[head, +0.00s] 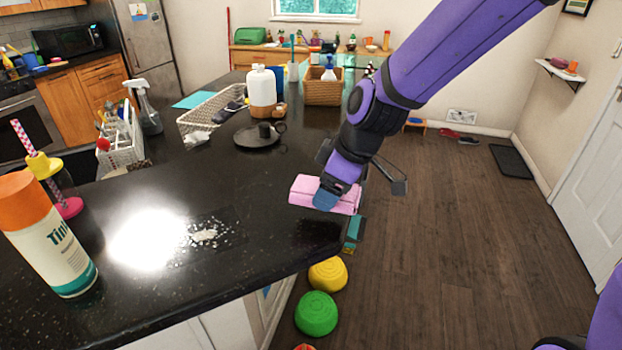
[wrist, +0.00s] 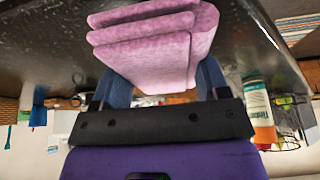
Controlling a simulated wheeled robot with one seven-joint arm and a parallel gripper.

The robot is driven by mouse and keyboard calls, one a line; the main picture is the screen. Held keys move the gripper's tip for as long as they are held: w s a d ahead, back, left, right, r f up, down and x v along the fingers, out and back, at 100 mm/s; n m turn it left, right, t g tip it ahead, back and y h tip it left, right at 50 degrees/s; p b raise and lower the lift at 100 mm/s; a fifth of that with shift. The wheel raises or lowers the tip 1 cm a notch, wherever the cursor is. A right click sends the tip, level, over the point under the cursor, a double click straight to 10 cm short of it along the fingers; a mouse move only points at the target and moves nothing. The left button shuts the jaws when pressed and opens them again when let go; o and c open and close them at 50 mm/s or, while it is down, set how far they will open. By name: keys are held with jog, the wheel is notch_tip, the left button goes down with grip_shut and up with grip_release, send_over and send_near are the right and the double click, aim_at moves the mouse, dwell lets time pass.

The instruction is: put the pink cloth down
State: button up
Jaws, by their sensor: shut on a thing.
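The pink cloth (head: 308,190) is folded into a thick pad and shows at the right edge of the black counter in the head view. My gripper (head: 335,198) is shut on it, with one blue finger in front of the cloth. In the wrist view the folded cloth (wrist: 152,38) sits between the two blue fingers of my gripper (wrist: 160,82), its folded layers facing the camera. The cloth is at or just above the counter's edge. I cannot tell whether it touches the counter.
An orange-capped spray can (head: 48,240) stands at the left of the black counter (head: 150,185). White crumbs (head: 205,235) lie near its middle. Yellow (head: 327,274) and green (head: 316,313) domes are below the edge.

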aim_at(312, 182)
jog(key=w+a, duration=0.1)
jog(key=w, duration=0.2)
jog(key=w+a, duration=0.1)
jog(key=w, duration=0.1)
jog(key=w+f, duration=0.1)
jog(key=w, duration=0.2)
jog(key=shift+w+a, duration=0.35)
jog(key=shift+a, duration=0.05)
jog(key=shift+f, duration=1.7)
jog(key=shift+f, duration=0.3)
